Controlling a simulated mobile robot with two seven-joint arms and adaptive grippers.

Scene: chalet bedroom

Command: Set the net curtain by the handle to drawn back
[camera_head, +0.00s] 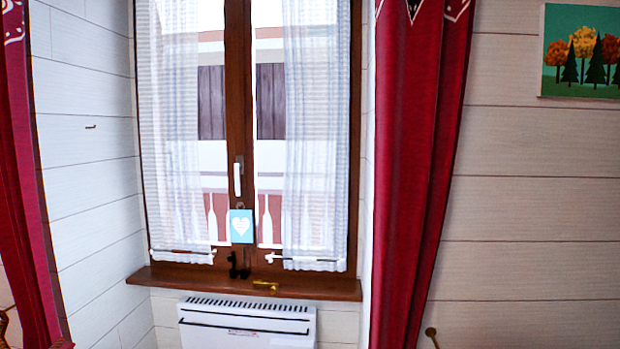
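A white window handle (238,178) stands upright on the brown middle post of the window. A sheer white net curtain (176,130) hangs over the outer part of the left pane. A second net curtain (318,130) hangs over the outer part of the right pane. Bare glass shows between each curtain and the middle post. Thin rods run along the lower ends of both curtains. I cannot tell which curtain the task means. Neither of my grippers is in view.
Long red curtains hang at the left (22,180) and right (415,150) of the window. A brown sill (190,280) holds a small brass object (265,286). A white heater (245,325) stands under the sill.

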